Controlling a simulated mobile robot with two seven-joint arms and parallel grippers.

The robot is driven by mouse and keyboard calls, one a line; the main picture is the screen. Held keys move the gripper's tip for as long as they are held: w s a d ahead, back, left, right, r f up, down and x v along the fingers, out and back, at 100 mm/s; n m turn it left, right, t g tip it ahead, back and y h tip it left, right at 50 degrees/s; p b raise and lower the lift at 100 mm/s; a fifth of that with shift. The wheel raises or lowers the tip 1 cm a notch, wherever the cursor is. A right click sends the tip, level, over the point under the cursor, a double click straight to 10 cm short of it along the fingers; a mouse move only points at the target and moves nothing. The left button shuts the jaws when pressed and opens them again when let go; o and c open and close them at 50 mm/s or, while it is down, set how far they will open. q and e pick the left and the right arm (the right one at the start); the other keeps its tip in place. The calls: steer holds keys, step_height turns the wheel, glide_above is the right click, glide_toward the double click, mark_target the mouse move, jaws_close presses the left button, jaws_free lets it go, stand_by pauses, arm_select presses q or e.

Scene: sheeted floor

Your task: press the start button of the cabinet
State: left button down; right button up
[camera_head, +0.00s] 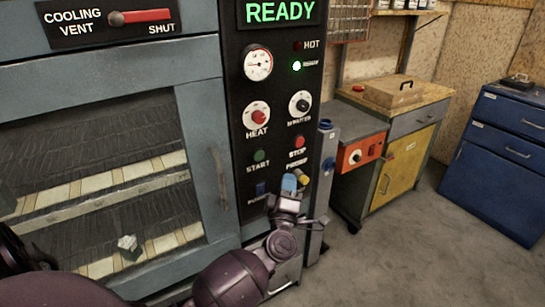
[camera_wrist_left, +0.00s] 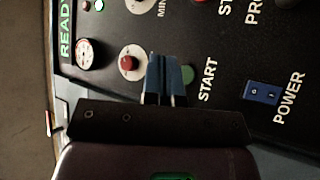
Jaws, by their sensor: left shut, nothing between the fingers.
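The cabinet's black control panel (camera_head: 238,120) is upright right of the windowed door in the head view. The green start button (camera_head: 260,156) is on it, above its START label. In the left wrist view the start button (camera_wrist_left: 188,75) is partly hidden behind the blue fingers. My left gripper (camera_head: 289,184) is low and to the right of the button in the head view, its fingers shut and empty. In the wrist view the left gripper (camera_wrist_left: 165,80) points at the panel; I cannot tell whether it touches it. My right gripper is not in view.
A red stop button (camera_head: 300,142), a blue power switch (camera_head: 261,188), a heat knob (camera_head: 257,117) and a minutes knob (camera_head: 300,104) surround the start button. The display (camera_head: 281,12) reads READY. A workbench (camera_head: 400,125) and a blue cabinet (camera_head: 500,150) stand to the right.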

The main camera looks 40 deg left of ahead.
mark_target(259, 156)
arm_select(q)
steer(key=shift+s+a+y, duration=0.25)
steer(key=shift+a+y, duration=0.1)
steer(key=shift+y, duration=0.05)
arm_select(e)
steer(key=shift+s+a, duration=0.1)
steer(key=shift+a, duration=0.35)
arm_select(q)
steer(key=shift+a, duration=0.1)
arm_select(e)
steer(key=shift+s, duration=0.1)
arm_select(q)
steer(key=shift+w+a+b, duration=0.35)
steer(key=shift+w+a, duration=0.2)
steer(key=shift+a, duration=0.75)
steer(key=shift+w+a+b, duration=0.35)
steer(key=shift+w+a, duration=0.25)
steer(key=shift+a, duration=0.75)
steer(key=shift+w+a+b, duration=0.35)
steer(key=shift+w+a, duration=0.2)
steer(key=shift+a, duration=0.75)
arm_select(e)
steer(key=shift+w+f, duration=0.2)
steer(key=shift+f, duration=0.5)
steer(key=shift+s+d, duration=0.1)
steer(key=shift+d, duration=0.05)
